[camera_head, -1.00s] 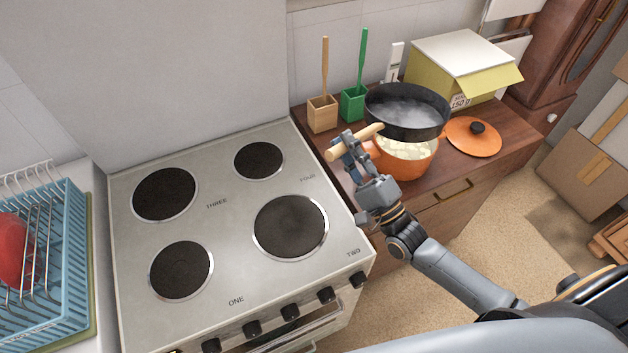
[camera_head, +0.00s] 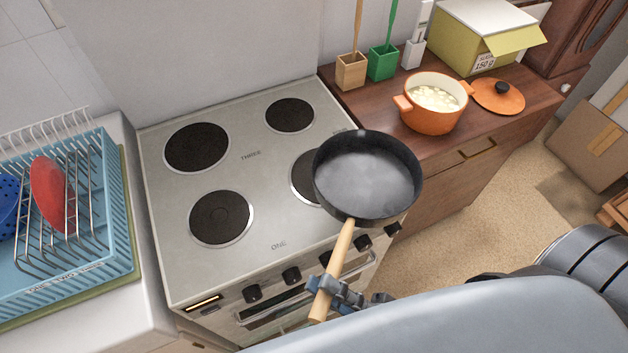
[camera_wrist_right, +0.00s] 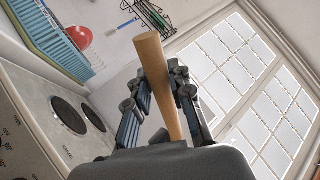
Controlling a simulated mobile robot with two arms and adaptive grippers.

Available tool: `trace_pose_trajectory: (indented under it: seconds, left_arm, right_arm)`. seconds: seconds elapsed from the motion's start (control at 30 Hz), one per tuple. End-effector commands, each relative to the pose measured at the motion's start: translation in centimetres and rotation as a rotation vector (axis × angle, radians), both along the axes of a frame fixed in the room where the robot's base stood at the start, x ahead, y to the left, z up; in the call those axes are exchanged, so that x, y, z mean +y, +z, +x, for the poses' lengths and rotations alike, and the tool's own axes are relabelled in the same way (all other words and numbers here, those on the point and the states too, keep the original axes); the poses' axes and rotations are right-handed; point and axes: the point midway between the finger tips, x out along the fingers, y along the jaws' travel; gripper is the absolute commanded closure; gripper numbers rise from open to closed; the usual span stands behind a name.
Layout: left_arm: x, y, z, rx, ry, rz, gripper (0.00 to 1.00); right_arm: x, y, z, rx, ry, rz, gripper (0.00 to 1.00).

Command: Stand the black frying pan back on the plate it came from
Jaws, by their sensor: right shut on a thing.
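The black frying pan (camera_head: 368,178) is held in the air over the front right of the stove in the head view, hiding most of one plate (camera_head: 303,180). My right gripper (camera_head: 338,292) is shut on its wooden handle (camera_head: 343,262); the handle also shows between the fingers in the right wrist view (camera_wrist_right: 160,85). The plate nearest the word ONE (camera_head: 221,218), the plate at THREE (camera_head: 196,147) and the back right plate (camera_head: 290,115) are bare. My left gripper is not in view.
An orange pot (camera_head: 433,108) with pale contents stands on the wooden dresser (camera_head: 365,100), its lid (camera_head: 498,97) beside it. Utensil holders and a yellow box (camera_head: 480,42) stand behind. A blue dish rack (camera_head: 122,225) is left of the stove.

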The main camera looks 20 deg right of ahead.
Motion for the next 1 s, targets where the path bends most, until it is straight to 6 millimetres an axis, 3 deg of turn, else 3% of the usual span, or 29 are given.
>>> trace_pose_trajectory:
  seconds: [0.17, 0.53, 0.6, 0.8, 1.0]
  left_arm:
    - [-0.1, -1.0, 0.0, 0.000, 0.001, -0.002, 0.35]
    - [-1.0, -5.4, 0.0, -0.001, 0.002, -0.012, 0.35]
    - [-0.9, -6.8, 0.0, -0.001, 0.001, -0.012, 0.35]
    - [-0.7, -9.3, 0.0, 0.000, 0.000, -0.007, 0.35]
    - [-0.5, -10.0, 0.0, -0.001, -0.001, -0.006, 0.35]
  right_arm:
    - [0.3, -0.4, 0.3, -0.018, 0.005, -0.001, 1.00]
    - [1.4, -4.2, 8.2, -0.021, 0.004, 0.000, 1.00]
    - [1.5, -5.7, 9.1, -0.017, 0.005, -0.002, 1.00]
    - [1.8, -8.1, 11.3, -0.017, 0.006, -0.001, 1.00]
    - [1.9, -8.7, 12.2, -0.015, 0.005, -0.001, 1.00]
